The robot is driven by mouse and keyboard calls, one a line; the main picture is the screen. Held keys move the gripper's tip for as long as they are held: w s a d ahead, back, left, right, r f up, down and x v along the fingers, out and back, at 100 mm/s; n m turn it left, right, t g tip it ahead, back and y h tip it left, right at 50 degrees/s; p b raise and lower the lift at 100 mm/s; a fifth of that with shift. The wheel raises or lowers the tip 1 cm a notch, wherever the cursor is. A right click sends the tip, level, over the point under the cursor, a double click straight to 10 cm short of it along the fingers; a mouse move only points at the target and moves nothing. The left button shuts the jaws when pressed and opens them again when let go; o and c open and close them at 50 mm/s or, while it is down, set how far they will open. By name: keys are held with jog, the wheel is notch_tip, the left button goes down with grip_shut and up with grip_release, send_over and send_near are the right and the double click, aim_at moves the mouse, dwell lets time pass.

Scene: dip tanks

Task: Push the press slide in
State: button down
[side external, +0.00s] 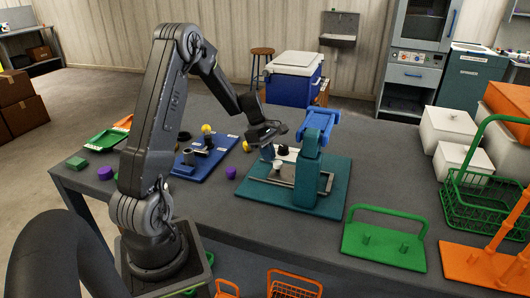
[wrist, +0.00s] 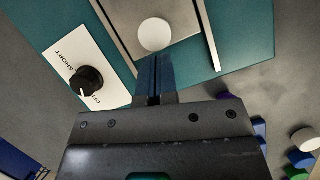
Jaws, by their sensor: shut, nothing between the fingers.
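The press is a teal base (side external: 335,170) with a teal post (side external: 306,180) and a blue head (side external: 320,120). Its grey slide (wrist: 180,55) lies between two pale rails and carries a white round knob (wrist: 155,34); the knob also shows in the side view (side external: 277,166). The post hides part of the slide in the side view.
A black dial (wrist: 87,80) on a white label plate sits beside the slide. A blue board (side external: 205,160) with small parts stands left of the press. A green handled stand (side external: 385,240) is at the right.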

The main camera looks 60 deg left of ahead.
aim_at(286, 173)
jog(key=w+d, duration=0.3)
dwell(0.5)
